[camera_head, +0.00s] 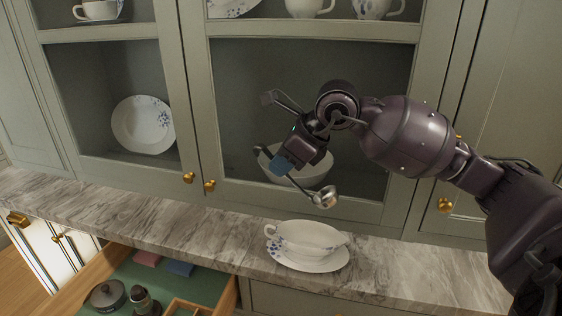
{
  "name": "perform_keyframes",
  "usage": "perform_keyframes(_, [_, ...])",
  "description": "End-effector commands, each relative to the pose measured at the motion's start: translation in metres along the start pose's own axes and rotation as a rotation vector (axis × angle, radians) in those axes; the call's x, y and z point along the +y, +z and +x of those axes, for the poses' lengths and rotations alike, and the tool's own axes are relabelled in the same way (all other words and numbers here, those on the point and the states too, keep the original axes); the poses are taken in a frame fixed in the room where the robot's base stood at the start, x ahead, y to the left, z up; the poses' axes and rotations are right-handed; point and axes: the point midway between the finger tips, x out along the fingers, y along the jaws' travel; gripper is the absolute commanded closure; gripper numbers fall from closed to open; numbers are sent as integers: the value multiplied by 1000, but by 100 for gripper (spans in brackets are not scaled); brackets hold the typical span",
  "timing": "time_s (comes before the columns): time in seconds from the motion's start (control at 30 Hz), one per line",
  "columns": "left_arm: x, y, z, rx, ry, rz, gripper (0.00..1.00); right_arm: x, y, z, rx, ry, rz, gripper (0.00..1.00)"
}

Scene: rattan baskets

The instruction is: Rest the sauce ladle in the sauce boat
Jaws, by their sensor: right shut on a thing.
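The sauce ladle (325,197) is silver, with its small bowl hanging down to the right of my right gripper. My right gripper (284,164) is shut on the ladle's handle and holds it in the air in front of the cabinet glass. The white sauce boat (304,237) with blue decoration stands upright on its oval saucer (315,266) on the marble counter. The ladle's bowl is above the sauce boat, slightly to the right of its middle, and apart from it. Part of the handle is hidden by the gripper. My left gripper is out of view.
A glass-front cabinet rises behind the marble counter (130,212); inside are a white bowl (318,168), a plate (143,126) and cups. An open drawer (228,297) below at left holds a lidded pot (106,296) and other items. The counter left of the sauce boat is clear.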

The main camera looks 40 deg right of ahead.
Motion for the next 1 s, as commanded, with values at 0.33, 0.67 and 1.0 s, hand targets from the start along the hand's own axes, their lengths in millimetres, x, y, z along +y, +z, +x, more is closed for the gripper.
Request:
perform_keyframes(0.33, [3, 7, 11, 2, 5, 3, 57, 1, -13, 18, 8, 2, 6, 100])
perform_keyframes(0.67, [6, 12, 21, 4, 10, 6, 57, 2, -29, 39, 7, 2, 6, 100])
perform_keyframes(1.0, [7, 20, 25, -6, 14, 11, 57, 4, -45, 61, 7, 3, 7, 100])
